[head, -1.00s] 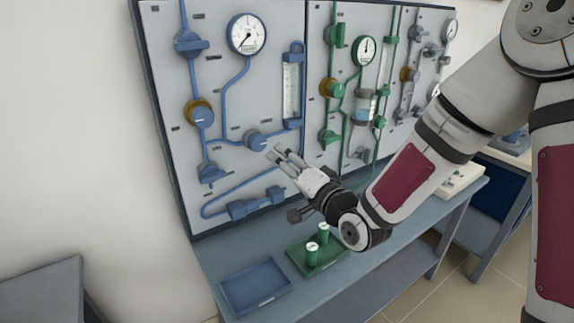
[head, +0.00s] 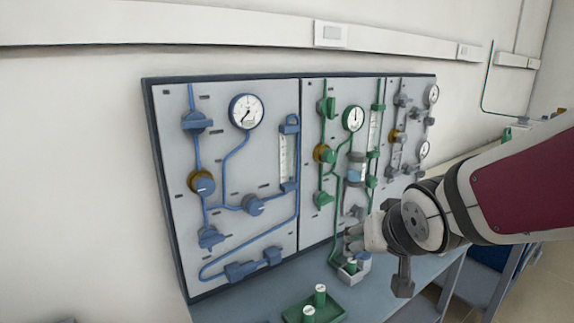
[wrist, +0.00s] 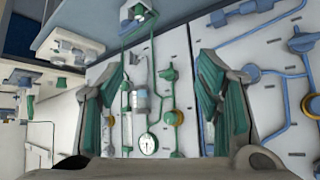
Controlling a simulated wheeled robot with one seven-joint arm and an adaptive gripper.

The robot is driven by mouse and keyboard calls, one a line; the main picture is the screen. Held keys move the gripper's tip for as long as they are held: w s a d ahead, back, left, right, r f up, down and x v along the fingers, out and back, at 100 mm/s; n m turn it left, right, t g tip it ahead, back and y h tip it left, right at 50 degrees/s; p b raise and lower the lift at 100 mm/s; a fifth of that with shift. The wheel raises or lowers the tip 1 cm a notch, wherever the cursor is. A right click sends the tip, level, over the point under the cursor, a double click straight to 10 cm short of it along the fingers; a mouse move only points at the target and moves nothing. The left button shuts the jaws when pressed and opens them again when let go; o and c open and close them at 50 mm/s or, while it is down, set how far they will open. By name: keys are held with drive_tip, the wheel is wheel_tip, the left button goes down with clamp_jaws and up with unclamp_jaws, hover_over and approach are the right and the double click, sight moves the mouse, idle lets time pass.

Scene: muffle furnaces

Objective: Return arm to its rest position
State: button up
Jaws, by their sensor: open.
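My arm (head: 520,190) reaches in from the right of the head view, with my gripper (head: 356,238) in front of the lower green section of the panel. The fingers are small and partly hidden there by the wrist. In the wrist view my gripper (wrist: 160,85) shows two fingers spread wide at left and right, with nothing between them but the panel behind. The gripper is open and empty. I cannot tell its exact distance from the panel.
The panel has a blue section (head: 230,170), a green section (head: 335,110) and a grey section (head: 408,90), with valves and gauges.

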drive_tip(key=s+d+r+g+p, duration=0.1)
drive_tip(key=s+d+r+g, duration=0.1)
drive_tip(key=s, duration=0.9)
drive_tip(key=s+d+r+g+p, duration=0.1)
drive_tip(key=s+d+r+g, duration=0.1)
drive_tip(key=s, duration=1)
drive_tip(key=shift+r+n+g, duration=0.4)
drive_tip(key=shift+r, duration=0.05)
drive_tip(key=shift+s, duration=0.1)
